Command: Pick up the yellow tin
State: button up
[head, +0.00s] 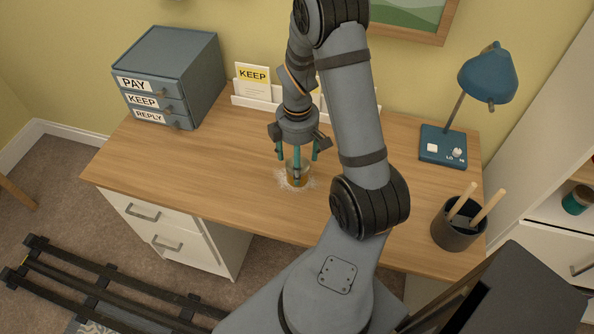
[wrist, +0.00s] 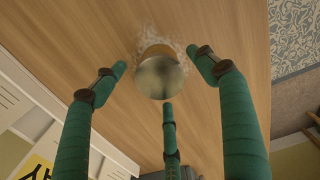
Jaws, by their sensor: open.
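The tin (head: 298,178) stands upright on the wooden desk; its side looks amber-yellow, and my fingers partly cover it in the head view. In the wrist view the tin (wrist: 160,77) shows a round, dull metallic top and a sliver of orange-brown side. My gripper (head: 297,157) points down over the tin with its green fingers spread around it. In the wrist view the open fingers of my gripper (wrist: 160,72) stand on different sides of the tin, with visible gaps to the two outer ones. Whether any finger touches it cannot be told.
A whitish patch (head: 283,181) surrounds the tin's base on the desk (head: 220,170). A blue-grey drawer box (head: 180,75) stands at the back left, a white card rack (head: 254,102) behind the gripper. A blue lamp (head: 443,146) and dark pencil cup (head: 456,229) are right.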

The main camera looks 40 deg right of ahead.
notch_tip(320, 180, down, 2)
jog(key=c, duration=1.4)
jog(key=shift+o, duration=0.2)
jog(key=shift+r, duration=0.1)
